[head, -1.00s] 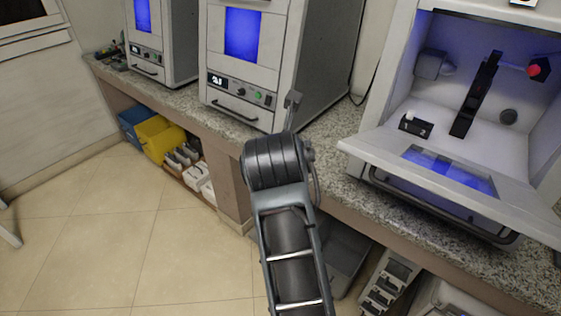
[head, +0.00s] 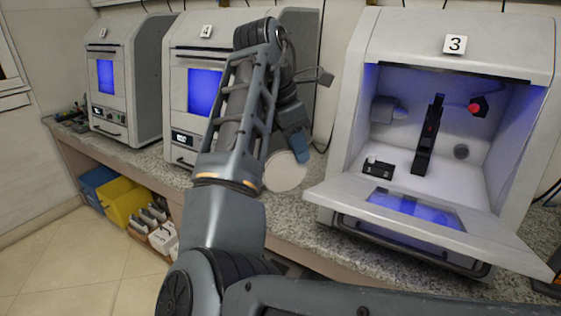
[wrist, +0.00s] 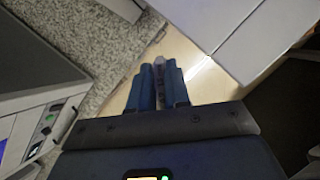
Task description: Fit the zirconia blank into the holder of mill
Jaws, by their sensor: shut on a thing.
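My gripper (head: 297,148) is shut on the zirconia blank (head: 286,173), a pale round disc that hangs below the fingers in front of the counter. In the wrist view the blue fingers (wrist: 160,85) close on a thin pale edge (wrist: 159,63), which looks like the blank seen edge-on. Mill 3 (head: 455,65) stands open at the right. Its dark upright holder (head: 428,140) is inside the lit chamber, well to the right of the blank. The holder's slot is too small to make out.
The lowered door (head: 420,212) of mill 3 juts out over the counter front. A small black block (head: 378,168) sits on the chamber floor, and a red-ended part (head: 478,105) is on the right. Mill 4 (head: 205,60) stands behind my arm. Blue (head: 98,185) and yellow (head: 122,200) bins are below.

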